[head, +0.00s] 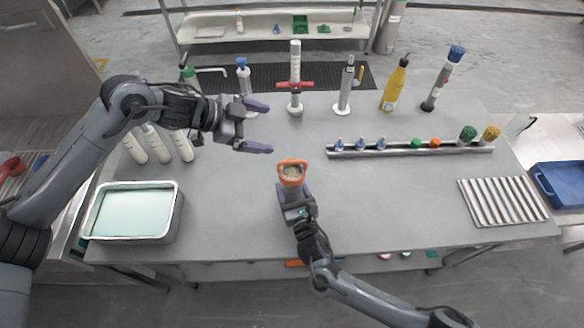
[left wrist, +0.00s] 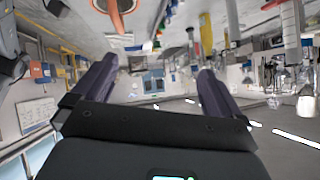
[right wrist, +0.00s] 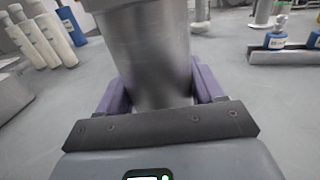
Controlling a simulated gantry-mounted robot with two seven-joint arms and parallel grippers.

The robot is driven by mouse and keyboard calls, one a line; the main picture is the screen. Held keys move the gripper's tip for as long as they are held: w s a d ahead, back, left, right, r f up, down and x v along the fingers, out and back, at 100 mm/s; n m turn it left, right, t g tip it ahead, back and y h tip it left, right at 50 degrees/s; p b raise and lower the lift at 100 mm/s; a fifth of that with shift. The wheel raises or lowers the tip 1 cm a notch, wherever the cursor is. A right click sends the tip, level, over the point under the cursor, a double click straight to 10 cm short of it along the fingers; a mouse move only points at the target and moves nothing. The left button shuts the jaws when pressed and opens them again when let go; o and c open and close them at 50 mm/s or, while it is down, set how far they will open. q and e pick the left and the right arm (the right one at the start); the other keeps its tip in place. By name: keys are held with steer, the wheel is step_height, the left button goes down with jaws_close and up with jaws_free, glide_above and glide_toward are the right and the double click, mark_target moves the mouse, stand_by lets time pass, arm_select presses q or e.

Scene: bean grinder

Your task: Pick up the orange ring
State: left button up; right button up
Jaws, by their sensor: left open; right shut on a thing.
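The orange ring (head: 292,161) sits around the top of a metal cup (right wrist: 145,50) with grainy brown contents. Part of the ring also shows at the top edge of the left wrist view (left wrist: 118,20). My right gripper (head: 293,196) is shut on the cup and holds it upright over the front middle of the table. My left gripper (head: 262,126) is open and empty, behind and to the left of the ring, apart from it. Its two purple fingers point right. The right wrist view shows the cup between the fingers, but not the ring.
On the grey table (head: 390,205), bottles and stands line the back. A metal rail (head: 390,150) holding small pieces lies right of centre. A pale-green-filled tray (head: 132,211) and white cylinders (head: 157,143) stand at left. A ridged rack (head: 503,201) lies at right.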

arm_select(q)
steer(key=d+r+n+t+h, duration=0.2)
steer(key=d+r+t+h, duration=0.1)
steer(key=d+r+t, duration=0.25)
steer(key=n+t+y, duration=0.2)
steer(key=n+t, duration=0.1)
steer(key=n, duration=0.5)
glide_toward(291, 170)
steer(key=shift+y, duration=0.3)
steer(key=x, duration=0.6)
steer(key=shift+w+d, duration=0.2)
steer(key=shift+w, duration=0.15)
steer(key=shift+d+x, duration=0.25)
steer(key=shift+x, duration=2.4)
steer(key=shift+s+r, duration=0.1)
steer(key=shift+s, duration=0.1)
steer(key=c, duration=0.9)
